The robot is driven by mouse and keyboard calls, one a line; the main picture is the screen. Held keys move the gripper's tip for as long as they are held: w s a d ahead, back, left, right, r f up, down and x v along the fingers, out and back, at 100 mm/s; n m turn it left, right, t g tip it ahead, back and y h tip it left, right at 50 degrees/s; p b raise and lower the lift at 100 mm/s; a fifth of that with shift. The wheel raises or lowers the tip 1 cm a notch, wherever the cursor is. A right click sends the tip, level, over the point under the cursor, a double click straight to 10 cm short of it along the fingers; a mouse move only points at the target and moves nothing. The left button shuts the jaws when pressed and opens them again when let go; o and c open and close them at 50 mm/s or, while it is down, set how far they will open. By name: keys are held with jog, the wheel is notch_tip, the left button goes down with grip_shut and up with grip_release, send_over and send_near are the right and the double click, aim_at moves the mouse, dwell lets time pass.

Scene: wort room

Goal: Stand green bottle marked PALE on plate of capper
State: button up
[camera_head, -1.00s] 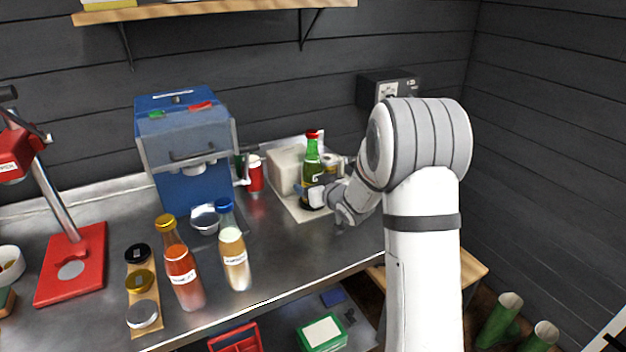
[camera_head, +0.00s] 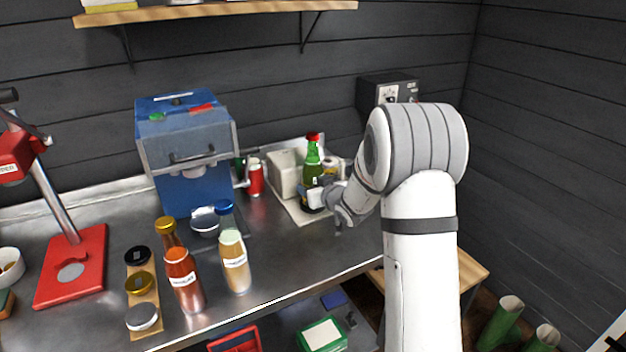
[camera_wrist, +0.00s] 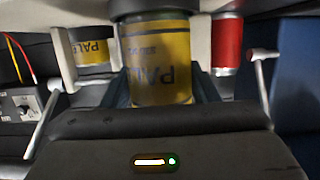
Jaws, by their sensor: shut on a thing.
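The green bottle (camera_head: 313,171) with a red cap stands upright toward the back right of the steel bench. My gripper (camera_head: 323,193) is shut on it from the right, around its lower body. In the wrist view the yellow label of the held bottle (camera_wrist: 160,62) reads PALE upside down between the fingers. The capper (camera_head: 68,235) is red with a slanted metal post and stands at the far left. Its red base plate carries a round grey disc (camera_head: 71,271). I cannot tell whether the bottle's bottom touches the mat under it.
A blue machine (camera_head: 188,145), a red can (camera_head: 254,177) and a white block (camera_head: 286,172) stand at the back. An orange bottle (camera_head: 184,280) and a pale bottle (camera_head: 235,262) stand in front, beside a strip of lids (camera_head: 141,284). A shelf (camera_head: 215,10) hangs above.

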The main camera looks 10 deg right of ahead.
jog(key=shift+r, duration=0.1)
jog(key=shift+r+p, duration=0.65)
jog(key=shift+r, duration=0.35)
jog(key=shift+f, duration=0.1)
